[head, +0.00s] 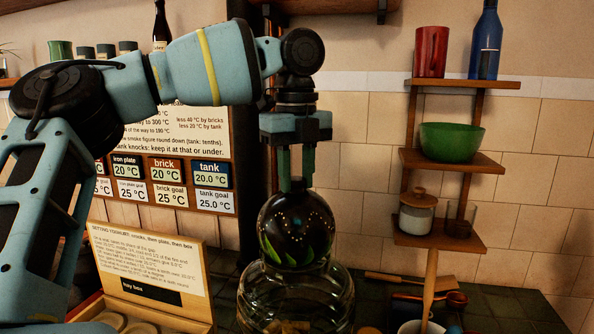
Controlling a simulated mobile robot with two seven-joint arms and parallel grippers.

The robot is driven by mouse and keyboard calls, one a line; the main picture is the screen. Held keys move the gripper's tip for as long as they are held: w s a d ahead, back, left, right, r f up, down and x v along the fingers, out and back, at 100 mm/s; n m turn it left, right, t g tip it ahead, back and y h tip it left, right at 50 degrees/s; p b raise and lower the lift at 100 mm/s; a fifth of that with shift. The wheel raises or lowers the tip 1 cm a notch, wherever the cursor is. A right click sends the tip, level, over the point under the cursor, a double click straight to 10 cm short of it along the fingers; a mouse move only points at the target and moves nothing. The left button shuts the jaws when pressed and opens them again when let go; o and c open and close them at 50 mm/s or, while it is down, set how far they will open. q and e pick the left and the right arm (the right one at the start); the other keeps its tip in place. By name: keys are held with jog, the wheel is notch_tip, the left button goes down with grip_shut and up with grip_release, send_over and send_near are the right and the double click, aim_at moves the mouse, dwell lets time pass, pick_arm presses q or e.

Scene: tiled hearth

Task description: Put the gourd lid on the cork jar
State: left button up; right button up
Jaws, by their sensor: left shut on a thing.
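My left gripper (293,184) points down, its fingers shut on the top of a dark, glossy round thing with green leaf shapes, which looks like the gourd lid (297,226). The gourd lid is upright, right over a large clear glass jar (296,294), which looks like the cork jar. A few tan pieces show low inside the jar. The lid's lower part overlaps the jar's top in the picture; I cannot tell whether it rests on the rim or hangs just above. The jar's bottom is cut off by the frame. My right gripper is not in view.
A wooden box with an instruction card (150,262) stands left of the jar. At right, wall shelves hold a red cup (430,52), a blue bottle (485,40), a green bowl (451,141) and a lidded canister (417,215). Wooden utensils and a white cup lie below them.

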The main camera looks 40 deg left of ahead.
pick_arm(q)
jog(key=shift+f, duration=0.55)
dwell(0.4)
jog(key=o, duration=1)
jog(key=shift+r+b, duration=0.35)
jog(key=shift+r, duration=3.55)
